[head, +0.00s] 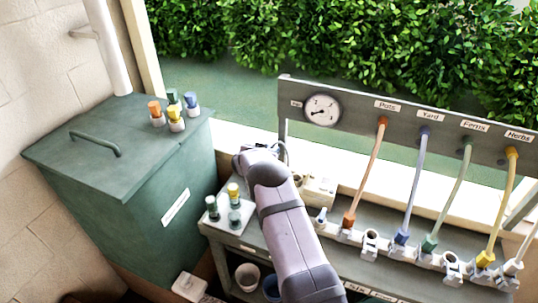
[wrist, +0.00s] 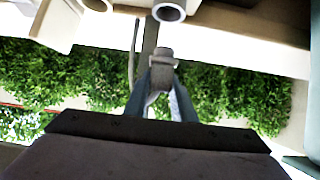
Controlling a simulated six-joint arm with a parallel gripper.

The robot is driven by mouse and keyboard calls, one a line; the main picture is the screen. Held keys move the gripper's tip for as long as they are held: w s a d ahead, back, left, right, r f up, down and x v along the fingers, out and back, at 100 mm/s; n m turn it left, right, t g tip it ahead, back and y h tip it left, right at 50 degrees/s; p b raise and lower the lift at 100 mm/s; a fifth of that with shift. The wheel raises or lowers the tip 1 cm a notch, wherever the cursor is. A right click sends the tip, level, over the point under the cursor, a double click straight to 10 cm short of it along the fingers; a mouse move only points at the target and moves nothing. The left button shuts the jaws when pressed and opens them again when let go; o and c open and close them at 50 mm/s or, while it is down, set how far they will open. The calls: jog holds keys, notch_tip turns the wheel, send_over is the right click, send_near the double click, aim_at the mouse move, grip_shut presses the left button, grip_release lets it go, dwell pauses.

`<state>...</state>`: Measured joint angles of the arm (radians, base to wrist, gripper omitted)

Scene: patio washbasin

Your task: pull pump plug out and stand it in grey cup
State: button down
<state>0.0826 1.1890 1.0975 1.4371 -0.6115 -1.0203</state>
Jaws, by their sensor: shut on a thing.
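My gripper (wrist: 162,82) has its two fingers shut on a small grey plug-like piece (wrist: 163,57) in the wrist view. The piece sticks out past the fingertips, with a round open end of a tube or cup (wrist: 168,12) just beyond it. I cannot tell whether they touch. In the head view my arm hides the gripper's fingers and the held piece. A pale grey cup (head: 247,277) stands low under the bench's left end, with a dark blue cup (head: 271,288) beside it, partly hidden by my arm.
Orange, blue, green and yellow hoses run from the labelled panel (head: 408,122) to a socket row on the bench. A green bin (head: 95,170) with coloured plugs on its lid stands left. A small tray (head: 222,226) holds several capped pieces. A gauge (head: 322,110) is on the panel.

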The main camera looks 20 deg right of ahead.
jog(key=shift+f, duration=0.1)
jog(key=shift+f+b, duration=2.7)
jog(key=shift+f, duration=0.1)
jog(key=shift+p, duration=0.4)
jog(key=shift+f+b, duration=0.45)
jog(key=shift+f, duration=0.15)
jog(key=c, duration=1.8)
grip_release()
jog(key=shift+o, duration=0.2)
jog(key=shift+s, duration=0.1)
jog(key=shift+p+v, duration=0.95)
jog(key=shift+v, duration=0.5)
jog(key=p+v, duration=0.4)
jog(key=v, duration=0.4)
jog(key=shift+p, duration=0.35)
